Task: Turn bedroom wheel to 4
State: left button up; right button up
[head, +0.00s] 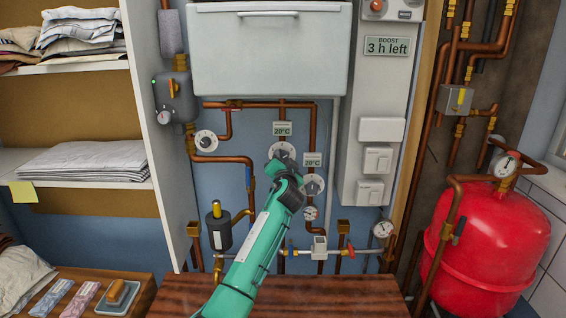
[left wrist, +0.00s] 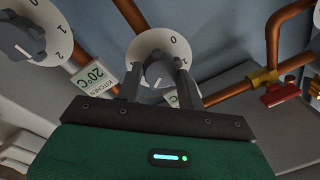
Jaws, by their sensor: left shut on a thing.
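My left gripper (head: 282,168) reaches up to the middle white numbered wheel (head: 283,151) on the blue wall. In the left wrist view its fingers (left wrist: 160,88) are shut on the grey knob of this wheel (left wrist: 147,47). The digits 0 and 1 show on the dial; a pale mark on the knob points toward the gripper's side. The other digits are hidden. A label reading 20°C (head: 283,128) is above the wheel; no bedroom name is legible. My right gripper is not in view.
Another wheel (head: 313,187) with a 20°C label (head: 312,159) is close to the right, and one (head: 205,141) is to the left. Copper pipes surround them. A KITCHEN label (left wrist: 95,76) shows in the left wrist view. A red tank (head: 478,235) stands at right.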

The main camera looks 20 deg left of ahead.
pick_arm(q)
jog(key=m, duration=0.3)
jog(key=shift+p, duration=0.35)
jog(key=m+h+p, duration=0.1)
jog(key=m, duration=0.3)
jog(key=shift+p, duration=0.3)
jog(key=m+p, duration=0.2)
jog(key=m, duration=0.1)
jog(key=m+h+p, duration=0.1)
jog(key=m, duration=0.2)
jog(key=shift+f+m+t+p, duration=0.15)
jog(key=shift+m+t+p, duration=0.25)
jog(key=o, duration=1)
jog(key=shift+c, duration=0.2)
jog(key=shift+s, duration=0.1)
